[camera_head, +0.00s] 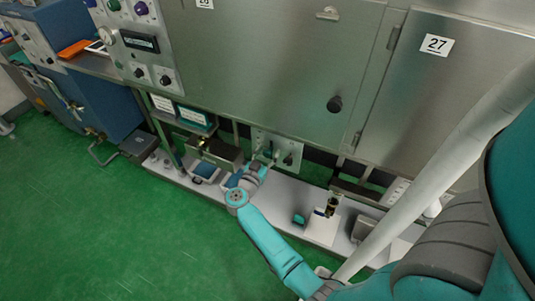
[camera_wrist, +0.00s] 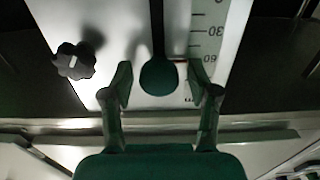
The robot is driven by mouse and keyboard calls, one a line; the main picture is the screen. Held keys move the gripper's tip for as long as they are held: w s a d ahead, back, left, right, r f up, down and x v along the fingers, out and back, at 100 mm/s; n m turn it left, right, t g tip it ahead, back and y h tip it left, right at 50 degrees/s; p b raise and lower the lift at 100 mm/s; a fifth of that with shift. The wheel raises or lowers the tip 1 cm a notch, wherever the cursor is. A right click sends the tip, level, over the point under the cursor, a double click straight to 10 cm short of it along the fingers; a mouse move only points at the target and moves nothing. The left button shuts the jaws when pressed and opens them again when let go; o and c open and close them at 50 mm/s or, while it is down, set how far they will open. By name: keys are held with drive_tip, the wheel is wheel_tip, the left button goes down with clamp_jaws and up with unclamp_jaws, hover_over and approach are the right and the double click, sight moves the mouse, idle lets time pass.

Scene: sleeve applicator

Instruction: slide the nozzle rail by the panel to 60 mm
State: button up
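In the wrist view, the pale nozzle rail panel (camera_wrist: 115,30) has a dark vertical slot (camera_wrist: 157,25) and a round dark knob (camera_wrist: 160,78) at the slot's lower visible end. A printed scale (camera_wrist: 207,32) right of the slot shows 30 and 60. A thin red line (camera_wrist: 180,60) beside the knob's top lies about level with the 60. My gripper (camera_wrist: 160,88) is open, one finger on each side of the knob, with gaps showing on both sides. In the head view, my gripper (camera_head: 262,166) is at the small panel (camera_head: 283,141) and partly hides it.
A black lobed knob (camera_wrist: 76,61) sits on the panel left of the slot. In the head view, a metal box (camera_head: 216,154) is left of the panel. A white shelf (camera_head: 280,192) runs below, with small items to the right. Large cabinet doors (camera_head: 270,60) rise above.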

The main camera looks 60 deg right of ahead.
drive_tip(key=s+a, duration=0.1)
drive_tip(key=a, duration=1.1)
drive_tip(key=shift+s, duration=0.35)
drive_tip(key=s+a+r+n+t+y, duration=0.4)
drive_tip(key=s+a, duration=0.4)
drive_tip(key=s, duration=0.2)
drive_tip(key=s+a+r+n+t+y, duration=0.4)
drive_tip(key=s+a+n+y, duration=0.3)
drive_tip(key=s, duration=0.3)
drive_tip(key=s+a+r+n+t+y, duration=0.4)
drive_tip(key=s+a+n+y, duration=0.1)
drive_tip(key=s+a, duration=0.4)
drive_tip(key=shift+s+y, duration=0.8)
drive_tip(key=shift+y, duration=0.1)
